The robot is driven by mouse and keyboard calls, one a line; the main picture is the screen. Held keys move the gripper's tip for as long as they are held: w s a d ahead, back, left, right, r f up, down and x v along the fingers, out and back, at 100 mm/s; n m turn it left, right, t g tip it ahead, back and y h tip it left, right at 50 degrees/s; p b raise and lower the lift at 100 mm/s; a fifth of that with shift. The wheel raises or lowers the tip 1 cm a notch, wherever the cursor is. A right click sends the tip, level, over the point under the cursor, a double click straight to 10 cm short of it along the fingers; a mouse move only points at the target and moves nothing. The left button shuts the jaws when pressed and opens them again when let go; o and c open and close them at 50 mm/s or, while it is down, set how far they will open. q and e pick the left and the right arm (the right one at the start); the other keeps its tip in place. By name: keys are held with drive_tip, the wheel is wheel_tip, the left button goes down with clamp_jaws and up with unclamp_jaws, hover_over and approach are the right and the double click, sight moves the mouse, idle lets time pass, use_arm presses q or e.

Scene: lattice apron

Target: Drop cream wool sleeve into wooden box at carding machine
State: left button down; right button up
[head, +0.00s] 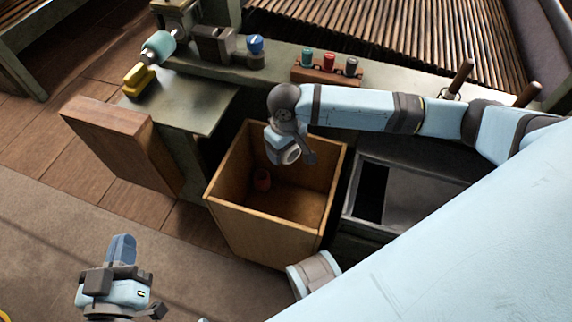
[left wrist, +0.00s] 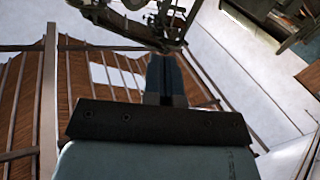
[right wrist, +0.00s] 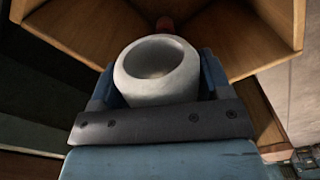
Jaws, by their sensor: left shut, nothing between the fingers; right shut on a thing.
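The cream wool sleeve (right wrist: 150,88) is a short hollow tube with its open end facing up in the right wrist view. My right gripper (right wrist: 160,85) is shut on it, with a blue finger on each side. In the head view the sleeve (head: 290,155) hangs over the wooden box (head: 265,237), inside its rim outline. The box is open at the top. My left gripper (head: 122,248) is away at the lower left, shut and empty, and its closed fingers (left wrist: 165,80) show in the left wrist view.
A small red-brown sleeve (head: 262,180) is in the box. A grey metal bin (head: 400,197) stands to the box's right. A green bench (head: 195,105) with a wooden panel (head: 125,145) is to the left. A rack of colored knobs (head: 328,73) is behind.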

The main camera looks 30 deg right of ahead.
wheel_tip(320, 180, down, 2)
drive_tip(key=b, duration=0.2)
drive_tip(key=shift+f+b, duration=0.1)
drive_tip(key=shift+b, duration=0.2)
drive_tip(key=shift+f+b, duration=0.3)
drive_tip(key=shift+b, duration=0.3)
use_arm(q)
drive_tip(key=shift+d+r+t+h, duration=0.7)
drive_tip(key=shift+d+r+h, duration=0.25)
drive_tip(key=shift+r+h, duration=0.2)
drive_tip(key=shift+r, duration=0.1)
